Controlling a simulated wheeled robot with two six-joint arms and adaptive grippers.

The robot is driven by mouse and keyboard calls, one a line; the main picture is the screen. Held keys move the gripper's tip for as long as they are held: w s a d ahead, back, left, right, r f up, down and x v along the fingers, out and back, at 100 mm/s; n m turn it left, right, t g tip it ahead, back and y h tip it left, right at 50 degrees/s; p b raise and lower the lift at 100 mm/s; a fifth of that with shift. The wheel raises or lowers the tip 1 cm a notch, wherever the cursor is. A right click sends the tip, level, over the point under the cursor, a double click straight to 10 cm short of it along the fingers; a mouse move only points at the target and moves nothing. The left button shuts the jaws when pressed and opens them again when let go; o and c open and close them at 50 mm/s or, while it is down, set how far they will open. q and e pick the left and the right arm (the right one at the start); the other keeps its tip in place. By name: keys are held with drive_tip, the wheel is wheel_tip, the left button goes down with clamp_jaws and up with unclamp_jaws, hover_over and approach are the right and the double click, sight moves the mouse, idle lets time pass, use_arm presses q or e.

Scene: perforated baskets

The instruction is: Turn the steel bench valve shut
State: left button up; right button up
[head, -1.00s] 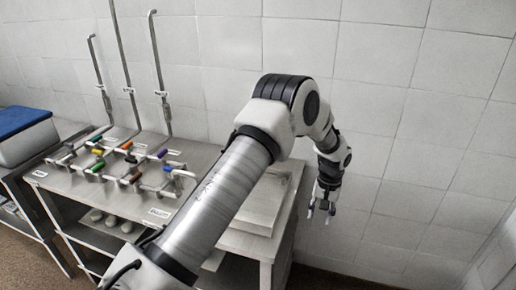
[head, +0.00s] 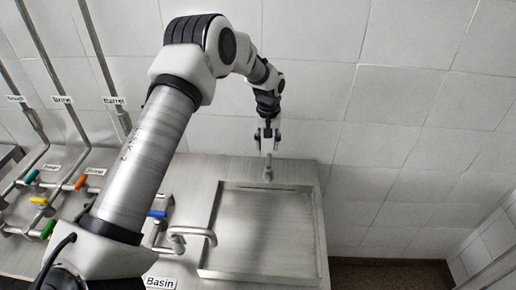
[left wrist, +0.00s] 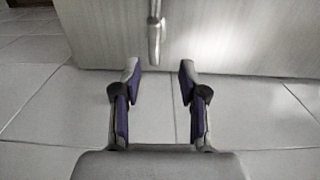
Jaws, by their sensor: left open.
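A small steel lever (head: 268,172), which looks like the steel bench valve, stands at the back of the metal bench by the wall. My left gripper (head: 267,138) is open just behind and above it, near the tiled wall. In the left wrist view the steel lever (left wrist: 155,35) lies ahead of the gap between the open fingers (left wrist: 159,76), apart from both. Nothing is between the fingers. My right gripper is not in view.
A shallow basin (head: 212,262) is sunk in the bench, with a bent steel spout (head: 190,233) at its left. Pipes with a blue handle (head: 157,213), an orange handle (head: 81,182) and other coloured handles stand at left. The tiled wall (head: 330,85) is close behind.

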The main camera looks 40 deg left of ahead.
sight(268, 159)
use_arm(q)
drive_tip(key=shift+s+d+f+p, duration=0.1)
drive_tip(key=shift+d+f+p, duration=0.2)
drive_tip(key=shift+d+f, duration=0.25)
drive_tip(key=shift+d+f+p, duration=0.3)
drive_tip(key=shift+d+f, duration=0.05)
drive_tip(key=shift+f, duration=0.35)
drive_tip(key=f, duration=0.1)
drive_tip(key=a+f, duration=0.1)
drive_tip(key=w+f, duration=0.1)
drive_tip(key=f, duration=0.1)
drive_tip(key=shift+a, duration=0.4)
drive_tip(key=shift+s, duration=0.15)
drive_tip(key=shift+s+d+r, duration=0.15)
drive_tip(key=shift+d+r, duration=0.05)
drive_tip(key=shift+r, duration=0.05)
drive_tip(key=shift+d+r, duration=0.15)
drive_tip(key=shift+d, duration=0.15)
clamp_jaws()
drive_tip(key=shift+s+a, duration=0.1)
drive_tip(key=shift+a, duration=0.05)
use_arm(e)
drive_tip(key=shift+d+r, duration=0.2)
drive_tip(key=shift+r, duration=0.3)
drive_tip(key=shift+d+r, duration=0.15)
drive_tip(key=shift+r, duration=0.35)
